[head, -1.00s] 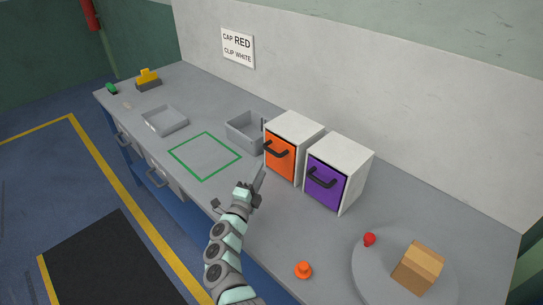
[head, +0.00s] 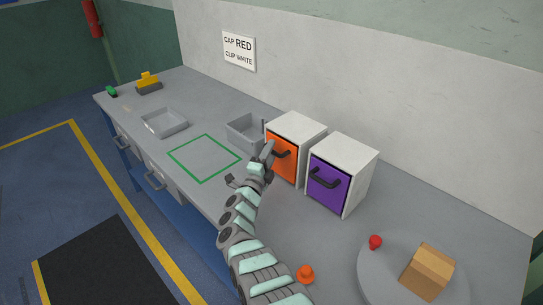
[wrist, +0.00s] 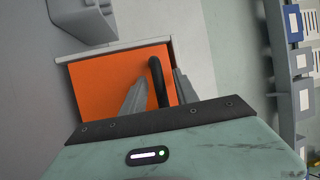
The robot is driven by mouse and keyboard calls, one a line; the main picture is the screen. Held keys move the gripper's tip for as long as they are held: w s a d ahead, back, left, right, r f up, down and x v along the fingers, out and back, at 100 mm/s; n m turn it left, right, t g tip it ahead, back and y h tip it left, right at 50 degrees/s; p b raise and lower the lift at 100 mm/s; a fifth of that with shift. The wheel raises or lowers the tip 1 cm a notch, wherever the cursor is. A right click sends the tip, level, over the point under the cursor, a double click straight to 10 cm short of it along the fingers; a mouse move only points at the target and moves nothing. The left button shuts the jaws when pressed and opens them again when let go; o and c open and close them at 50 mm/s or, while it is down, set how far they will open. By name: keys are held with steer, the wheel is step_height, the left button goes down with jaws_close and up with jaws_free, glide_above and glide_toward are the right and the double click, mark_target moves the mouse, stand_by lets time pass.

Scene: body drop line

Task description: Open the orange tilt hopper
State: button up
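The orange tilt hopper (head: 287,169) is a white box with an orange front and a black bar handle, standing against the wall. Its front looks closed. In the wrist view the orange front (wrist: 100,85) fills the upper middle, with the black handle (wrist: 157,82) running up and down. My gripper (head: 268,151) is at the hopper's front, covering part of the handle in the head view. In the wrist view its fingers (wrist: 164,76) stand on either side of the handle, apart from each other. The handle looks nearer the left finger; contact cannot be told.
A purple-fronted hopper (head: 327,186) stands just right of the orange one. A grey bin (head: 243,133) is close on the left. An orange piece (head: 305,274), a red piece (head: 375,242) and a round grey plate (head: 381,284) with a cardboard box lie to the right.

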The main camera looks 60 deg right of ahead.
steer(key=shift+d, duration=0.25)
steer(key=shift+c, duration=0.2)
jaws_close()
steer(key=shift+r, duration=0.1)
stand_by(1.1)
